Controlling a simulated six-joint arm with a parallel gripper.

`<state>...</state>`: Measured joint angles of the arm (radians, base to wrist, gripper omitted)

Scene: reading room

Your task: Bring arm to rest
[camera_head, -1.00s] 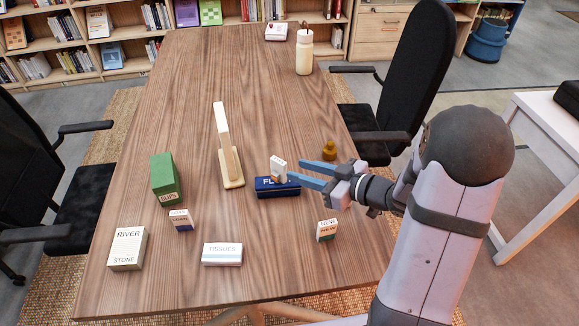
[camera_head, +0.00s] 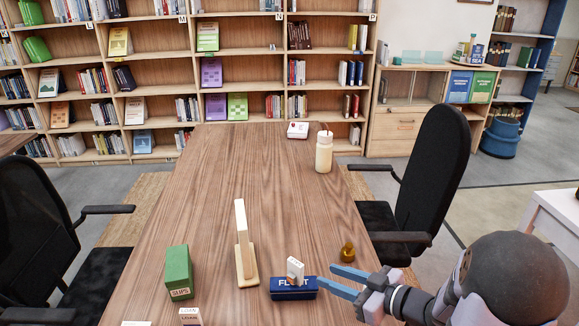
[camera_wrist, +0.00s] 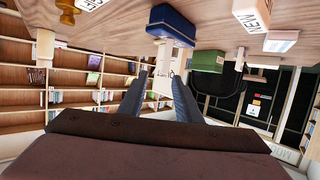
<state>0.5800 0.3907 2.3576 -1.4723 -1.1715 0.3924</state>
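My gripper (camera_head: 326,273) is open and empty, with two blue fingers. In the head view its tips are just right of a small white box (camera_head: 295,271), with a gap between. In the wrist view the picture is upside down.
A brass-coloured knob-like piece (camera_head: 347,253) stands beyond the fingers. A wooden stand (camera_head: 243,255) and a green box (camera_head: 179,272) are to the left. A cream bottle (camera_head: 323,153) is at the far end. A black chair (camera_head: 432,170) is at the right. The table's middle is clear.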

